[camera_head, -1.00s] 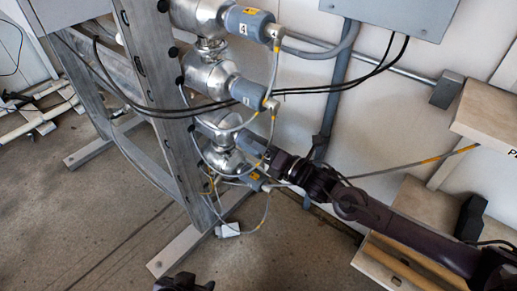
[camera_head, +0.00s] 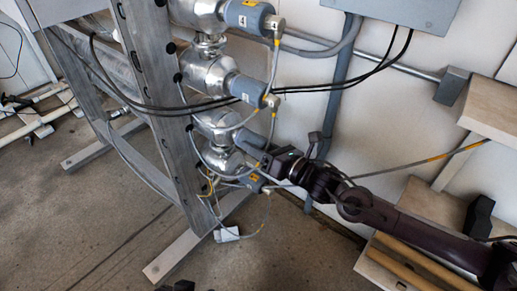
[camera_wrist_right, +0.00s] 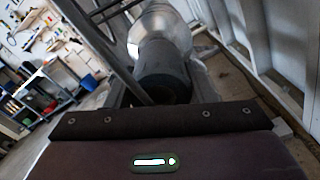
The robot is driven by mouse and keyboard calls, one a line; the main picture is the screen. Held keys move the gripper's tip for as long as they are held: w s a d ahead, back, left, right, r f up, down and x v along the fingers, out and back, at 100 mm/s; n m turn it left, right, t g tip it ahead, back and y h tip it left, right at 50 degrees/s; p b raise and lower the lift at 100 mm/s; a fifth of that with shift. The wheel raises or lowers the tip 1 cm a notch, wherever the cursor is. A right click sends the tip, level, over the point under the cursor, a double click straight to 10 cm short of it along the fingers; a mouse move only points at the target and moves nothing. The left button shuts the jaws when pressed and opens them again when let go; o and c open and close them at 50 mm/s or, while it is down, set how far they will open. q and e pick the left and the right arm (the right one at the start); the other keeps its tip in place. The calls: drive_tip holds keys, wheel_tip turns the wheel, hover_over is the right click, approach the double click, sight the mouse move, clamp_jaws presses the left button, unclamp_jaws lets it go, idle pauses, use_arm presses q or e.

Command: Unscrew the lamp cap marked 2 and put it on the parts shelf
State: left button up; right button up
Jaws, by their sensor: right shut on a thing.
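Lamp cap 2 (camera_head: 249,139) is grey and sits on the third silver housing (camera_head: 217,124) from the top, mostly hidden by my arm and cables. My right gripper (camera_head: 272,157) is shut on it at its outer end. In the right wrist view the cap (camera_wrist_right: 165,72) is a dark cylinder in line with a silver housing (camera_wrist_right: 165,22); no clear gap shows between them. The pale parts shelf (camera_head: 490,105) is at the right edge. A dark tip of my left gripper (camera_head: 178,287) shows at the bottom edge; its jaws are not readable.
Cap 4 (camera_head: 247,16) and another grey cap (camera_head: 246,89) are above, and a lower cap (camera_head: 250,181) is just below my gripper. Loose cables (camera_head: 275,65) hang close around the caps. A steel frame (camera_head: 160,110) stands left. A lower pale ledge (camera_head: 400,262) is at bottom right.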

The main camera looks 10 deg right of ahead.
idle(0.4)
drive_tip(key=shift+n+b, duration=1.95)
drive_tip(key=shift+n, duration=0.55)
drive_tip(key=shift+v, duration=1.3)
drive_tip(key=shift+s+d, duration=0.1)
drive_tip(key=shift+p+v, duration=0.3)
drive_tip(key=shift+v, duration=0.85)
drive_tip(key=shift+p+v, duration=0.5)
drive_tip(key=shift+v, duration=1.85)
